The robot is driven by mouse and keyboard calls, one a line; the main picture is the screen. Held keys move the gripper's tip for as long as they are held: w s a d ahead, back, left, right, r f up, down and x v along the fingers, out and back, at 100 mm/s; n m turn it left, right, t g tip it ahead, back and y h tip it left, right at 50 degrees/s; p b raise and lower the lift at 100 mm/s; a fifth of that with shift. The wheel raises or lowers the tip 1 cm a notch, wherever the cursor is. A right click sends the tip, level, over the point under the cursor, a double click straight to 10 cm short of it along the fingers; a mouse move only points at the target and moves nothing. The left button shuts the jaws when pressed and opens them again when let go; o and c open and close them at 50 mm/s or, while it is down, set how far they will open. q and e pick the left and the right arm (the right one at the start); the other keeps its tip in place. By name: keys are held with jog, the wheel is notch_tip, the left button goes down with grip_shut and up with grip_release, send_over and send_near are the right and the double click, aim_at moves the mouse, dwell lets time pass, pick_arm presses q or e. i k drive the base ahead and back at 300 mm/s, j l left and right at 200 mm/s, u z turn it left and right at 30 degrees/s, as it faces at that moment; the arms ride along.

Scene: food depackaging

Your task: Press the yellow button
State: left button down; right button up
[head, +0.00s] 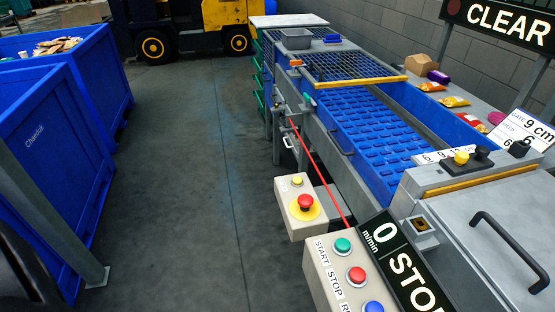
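A small yellow button (297,181) sits at the top of a beige control box (289,222) beside the conveyor. Below it on the same box is a red mushroom button (305,202) on a yellow disc. A yellow knob (461,158) also stands on the machine at the right, beside a black part. Neither of my grippers shows in the head view. Nothing covers the yellow button, and nothing touches it.
A second box (337,274) carries green, red and blue buttons. A sign (402,262) reads "0 m/min STOP"; another (508,22) reads "CLEAR". A red cord (318,170) runs along the conveyor (375,135). Blue bins (60,150) stand left; the floor between is clear.

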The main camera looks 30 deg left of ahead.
aim_at(297, 182)
jog(key=i+j, duration=0.25)
jog(key=j, duration=0.25)
jog(key=i+j+u, duration=0.1)
jog(key=i+j, duration=0.2)
jog(key=j, duration=0.15)
jog(key=i+j, duration=0.25)
jog(key=j, duration=0.2)
jog(key=i+j+u, duration=0.1)
jog(key=i+j, duration=0.2)
jog(key=j, duration=0.15)
